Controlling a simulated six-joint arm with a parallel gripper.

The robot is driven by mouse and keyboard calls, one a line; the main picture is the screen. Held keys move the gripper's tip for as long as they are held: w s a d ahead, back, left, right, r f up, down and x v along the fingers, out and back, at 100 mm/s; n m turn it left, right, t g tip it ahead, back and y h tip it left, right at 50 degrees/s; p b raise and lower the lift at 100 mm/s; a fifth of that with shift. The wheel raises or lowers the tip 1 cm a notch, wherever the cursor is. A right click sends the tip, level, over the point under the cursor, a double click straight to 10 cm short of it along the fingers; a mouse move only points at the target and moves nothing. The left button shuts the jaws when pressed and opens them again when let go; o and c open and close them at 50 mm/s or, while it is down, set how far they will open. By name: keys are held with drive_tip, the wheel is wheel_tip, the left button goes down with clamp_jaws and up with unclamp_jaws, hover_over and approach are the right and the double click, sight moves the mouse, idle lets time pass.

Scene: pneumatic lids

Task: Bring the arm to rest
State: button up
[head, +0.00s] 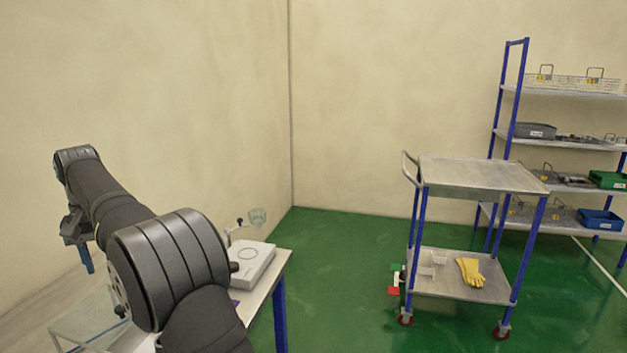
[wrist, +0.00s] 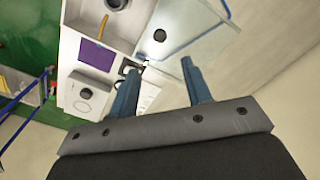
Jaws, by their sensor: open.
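My gripper (wrist: 160,78) shows in the wrist view with its two blue-grey fingers apart and nothing between them. In the head view my arm reaches to the left, and my gripper (head: 85,262) hangs at the far left with its fingers pointing down. It is raised above the left bench, near the wall. In the wrist view the bench with its devices lies beyond the fingertips, apart from them.
A clear-walled box (wrist: 200,35) and a purple pad (wrist: 97,54) are on the bench. A trolley (head: 480,175) and shelves (head: 560,92) stand right. Green floor between is clear.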

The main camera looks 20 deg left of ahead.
wheel_tip(320, 180, up, 5)
wheel_tip(320, 180, down, 18)
drive_tip(key=shift+r, duration=0.25)
drive_tip(key=d, duration=1.6)
wheel_tip(320, 180, up, 17)
drive_tip(key=shift+d+r, duration=0.15)
drive_tip(key=a+f, duration=0.1)
drive_tip(key=f, duration=0.7)
drive_tip(key=a+f, duration=0.2)
drive_tip(key=f, duration=0.7)
drive_tip(key=shift+a, duration=0.25)
drive_tip(key=shift+d, duration=0.1)
